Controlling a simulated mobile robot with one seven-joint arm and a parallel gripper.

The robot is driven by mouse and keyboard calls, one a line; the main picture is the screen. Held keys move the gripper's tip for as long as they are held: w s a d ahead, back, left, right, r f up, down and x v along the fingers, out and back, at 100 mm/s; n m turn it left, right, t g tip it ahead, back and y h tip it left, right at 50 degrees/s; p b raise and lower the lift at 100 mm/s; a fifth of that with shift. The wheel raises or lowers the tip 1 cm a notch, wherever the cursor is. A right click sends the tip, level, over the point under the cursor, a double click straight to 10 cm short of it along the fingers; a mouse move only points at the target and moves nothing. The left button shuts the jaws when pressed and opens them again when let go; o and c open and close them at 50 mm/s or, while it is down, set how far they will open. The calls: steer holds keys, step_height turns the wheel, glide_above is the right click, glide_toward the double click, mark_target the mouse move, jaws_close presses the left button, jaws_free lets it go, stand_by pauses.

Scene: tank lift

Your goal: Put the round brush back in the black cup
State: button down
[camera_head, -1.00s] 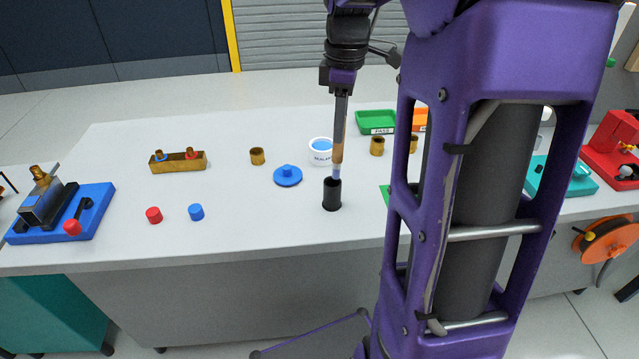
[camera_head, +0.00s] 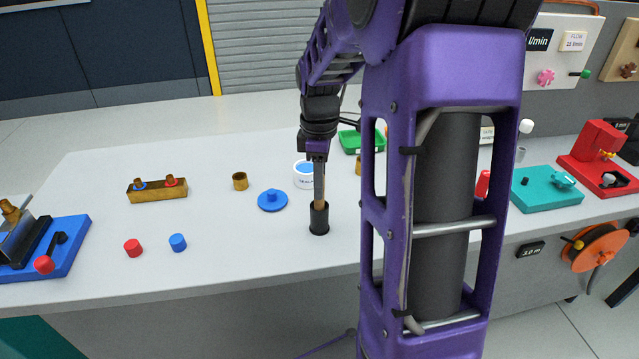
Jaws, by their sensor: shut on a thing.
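The black cup (camera_head: 319,218) stands upright on the white bench, near its front edge. The round brush (camera_head: 319,183) is upright with its wooden handle showing; its lower end is inside the cup and hidden by the cup wall. My gripper (camera_head: 317,157) is directly above the cup, pointing down, shut on the top of the brush handle.
A white sealant tub (camera_head: 304,174) stands just behind the cup, and a blue lid (camera_head: 272,200) lies to its left. A red cap (camera_head: 133,248) and a blue cap (camera_head: 178,243) lie farther left. A brass block (camera_head: 157,191) is behind them.

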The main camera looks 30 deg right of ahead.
steer(key=c, duration=0.7)
jaws_free()
step_height(320, 180, up, 12)
steer(key=p, duration=0.1)
steer(key=shift+p, duration=0.3)
steer(key=shift+w, duration=0.1)
